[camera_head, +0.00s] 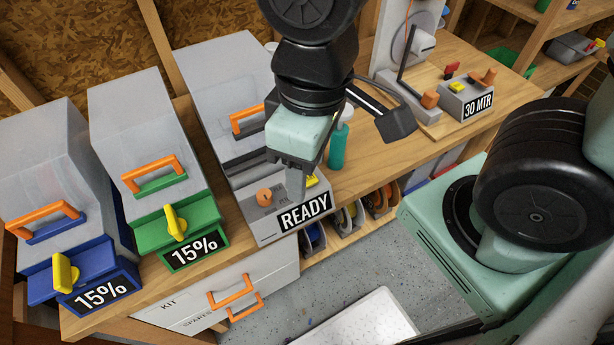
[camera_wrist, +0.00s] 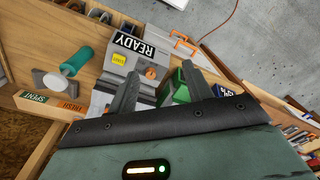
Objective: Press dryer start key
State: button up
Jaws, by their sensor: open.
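The dryer is a grey box (camera_head: 215,75) with an orange handle and a front panel labelled READY (camera_head: 304,213); the label also shows in the wrist view (camera_wrist: 141,47). Its yellow start key (camera_head: 311,181) sits above the label, partly hidden by my fingers; it shows clearly in the wrist view (camera_wrist: 118,59). An orange knob (camera_wrist: 150,73) is beside the key. My gripper (camera_head: 297,192) hangs over the panel, pointing down, with fingers apart and empty. In the wrist view the knob lies between my fingertips (camera_wrist: 160,69) and the key lies left of them. I cannot tell whether a finger touches the panel.
Green (camera_head: 178,218) and blue (camera_head: 85,270) fronted boxes reading 15% stand to the left. A 30 MTR device (camera_head: 468,98) is farther right. Spools (camera_head: 347,215) sit below the bench.

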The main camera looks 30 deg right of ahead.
grip_shut()
dwell(1.6)
